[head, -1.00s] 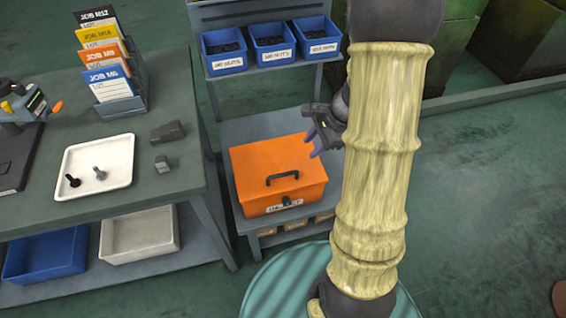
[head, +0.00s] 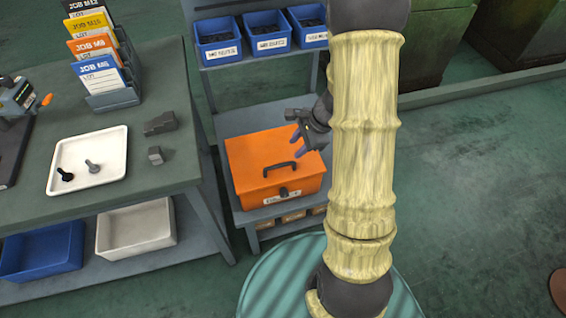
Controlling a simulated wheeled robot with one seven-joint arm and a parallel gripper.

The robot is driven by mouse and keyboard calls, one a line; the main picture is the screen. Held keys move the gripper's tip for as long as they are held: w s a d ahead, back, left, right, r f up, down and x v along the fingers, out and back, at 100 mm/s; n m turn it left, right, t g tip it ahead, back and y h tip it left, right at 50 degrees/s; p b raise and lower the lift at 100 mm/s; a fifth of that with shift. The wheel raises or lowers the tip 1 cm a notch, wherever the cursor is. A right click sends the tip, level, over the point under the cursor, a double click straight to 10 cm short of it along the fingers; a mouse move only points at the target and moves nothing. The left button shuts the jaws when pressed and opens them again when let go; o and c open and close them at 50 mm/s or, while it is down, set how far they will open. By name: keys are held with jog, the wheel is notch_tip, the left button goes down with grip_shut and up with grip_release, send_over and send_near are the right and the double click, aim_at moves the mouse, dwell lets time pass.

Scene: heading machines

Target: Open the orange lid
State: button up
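The orange lid (head: 262,153) tops an orange box with a dark handle (head: 279,171), on a grey shelf stand in the middle of the head view. The lid is closed. A dark round latch or knob (head: 283,192) and a white label sit on the box's front. My gripper (head: 297,139) is above the right back part of the lid, behind and to the right of the handle. Its bluish fingertips show apart from the handle, and it holds nothing that I can see. The arm hides part of the area right of the box.
Blue bins (head: 267,33) of small parts stand on the upper shelf behind the box. A workbench (head: 75,215) at left carries a white tray (head: 115,150) with bolts, grey blocks and job cards. Open green floor (head: 480,200) lies to the right.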

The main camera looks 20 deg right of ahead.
aim_at(280, 165)
jog(key=b+x, duration=0.2)
jog(key=x, duration=0.8)
jog(key=shift+a+f, duration=0.15)
jog(key=shift+f, duration=0.1)
grip_shut()
